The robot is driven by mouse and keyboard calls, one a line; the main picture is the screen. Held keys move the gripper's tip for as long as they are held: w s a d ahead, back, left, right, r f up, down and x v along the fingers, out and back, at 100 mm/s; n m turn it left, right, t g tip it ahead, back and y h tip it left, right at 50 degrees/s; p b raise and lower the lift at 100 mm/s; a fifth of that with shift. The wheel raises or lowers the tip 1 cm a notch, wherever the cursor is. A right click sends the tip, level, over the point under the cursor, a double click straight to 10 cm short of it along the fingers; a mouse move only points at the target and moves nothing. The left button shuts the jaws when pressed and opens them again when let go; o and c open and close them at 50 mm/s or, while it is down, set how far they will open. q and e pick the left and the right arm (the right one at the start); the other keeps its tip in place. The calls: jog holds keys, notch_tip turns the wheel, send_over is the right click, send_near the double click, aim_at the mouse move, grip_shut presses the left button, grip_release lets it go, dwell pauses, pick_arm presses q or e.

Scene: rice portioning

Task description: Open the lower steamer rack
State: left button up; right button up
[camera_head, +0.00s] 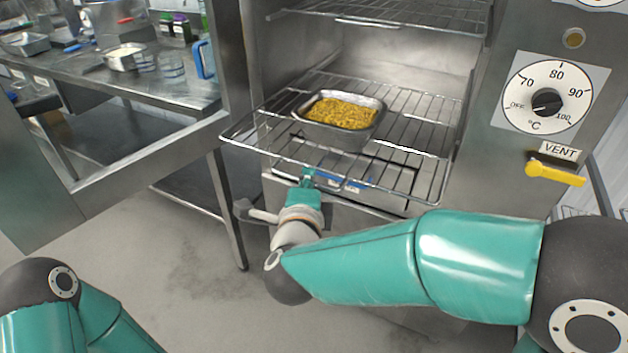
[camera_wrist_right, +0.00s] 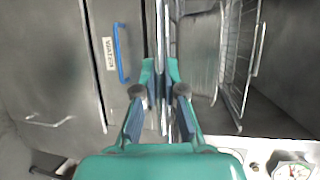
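The lower steamer rack (camera_head: 415,150) is a wire shelf in the open steamer, and its front part sticks out past the cabinet opening. A metal pan (camera_head: 340,135) of yellow rice stands on it. My right gripper (camera_head: 307,176) is at the rack's front edge, left of its middle. In the right wrist view its two fingertips (camera_wrist_right: 161,72) are close together with the thin metal edge of the rack between them; it looks shut on that edge. My left gripper is out of view; only part of my left arm shows at the lower left.
An upper wire rack (camera_head: 380,14) is above. A blue handle (camera_head: 345,184) sits on the front below the lower rack. A temperature dial (camera_head: 546,102) and yellow vent lever (camera_head: 556,174) are at right. A steel table (camera_head: 180,95) with containers stands at left.

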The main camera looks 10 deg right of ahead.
jog(key=o, duration=0.4)
jog(key=shift+w+a+f, duration=0.1)
jog(key=shift+a+f, duration=0.05)
jog(key=shift+f, duration=0.05)
jog(key=shift+o, duration=0.2)
jog(key=shift+r, duration=0.1)
jog(key=v, duration=0.7)
jog(key=shift+s, duration=0.25)
